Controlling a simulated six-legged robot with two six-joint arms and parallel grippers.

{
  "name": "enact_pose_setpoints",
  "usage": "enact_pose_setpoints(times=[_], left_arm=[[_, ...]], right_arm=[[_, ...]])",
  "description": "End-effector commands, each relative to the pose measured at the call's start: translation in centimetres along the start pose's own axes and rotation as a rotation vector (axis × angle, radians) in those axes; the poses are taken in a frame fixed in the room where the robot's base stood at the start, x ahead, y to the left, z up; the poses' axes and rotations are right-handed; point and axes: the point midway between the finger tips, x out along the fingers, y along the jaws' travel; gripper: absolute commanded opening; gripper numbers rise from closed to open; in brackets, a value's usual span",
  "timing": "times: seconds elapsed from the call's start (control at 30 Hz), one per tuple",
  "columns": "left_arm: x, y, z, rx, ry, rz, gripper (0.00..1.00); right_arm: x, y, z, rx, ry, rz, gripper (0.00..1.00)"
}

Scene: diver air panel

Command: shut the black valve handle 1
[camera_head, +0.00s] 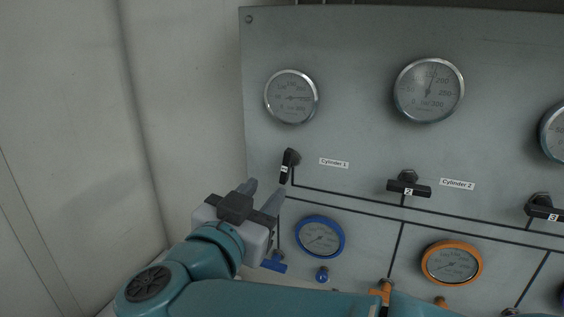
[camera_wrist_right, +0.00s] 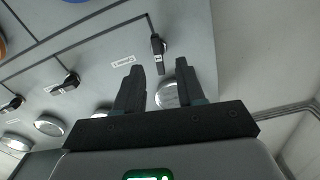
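Black valve handle 1 (camera_head: 287,170) is on the grey panel beside the "Cylinder 1" label, pointing almost straight down with a slight tilt. My right gripper (camera_head: 265,186) is open and empty, just left of and below the handle in the head view. In the right wrist view, the handle (camera_wrist_right: 158,46) appears in line with the gap between the open fingers (camera_wrist_right: 160,63), around the level of their tips. I see no clear contact. My left gripper is not in view.
Black handles 2 (camera_head: 409,189) and 3 (camera_head: 544,211) lie nearly horizontal to the right. Round gauges (camera_head: 291,97) sit above. A blue gauge (camera_head: 320,237), blue handle (camera_head: 272,265) and orange gauge (camera_head: 452,262) are below. A pale wall (camera_head: 70,130) stands at left.

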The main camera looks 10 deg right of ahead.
Motion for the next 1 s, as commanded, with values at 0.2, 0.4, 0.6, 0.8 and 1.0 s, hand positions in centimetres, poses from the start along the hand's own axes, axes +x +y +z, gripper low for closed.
enact_pose_setpoints(times=[0.2,0.4,0.6,0.8,1.0], left_arm=[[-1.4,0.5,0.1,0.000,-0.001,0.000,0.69],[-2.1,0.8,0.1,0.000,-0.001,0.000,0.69],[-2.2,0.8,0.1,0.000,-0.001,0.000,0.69],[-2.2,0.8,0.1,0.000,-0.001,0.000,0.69],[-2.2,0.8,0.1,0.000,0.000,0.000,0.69]], right_arm=[[5.3,0.0,-0.3,0.002,0.000,0.002,0.39],[8.7,-0.2,-0.2,0.001,0.000,0.000,0.39],[10.0,-0.4,0.0,0.002,0.000,-0.003,0.39],[10.1,-0.4,0.0,0.002,0.000,-0.003,0.39],[10.1,-0.5,0.1,0.001,0.000,-0.004,0.00]])
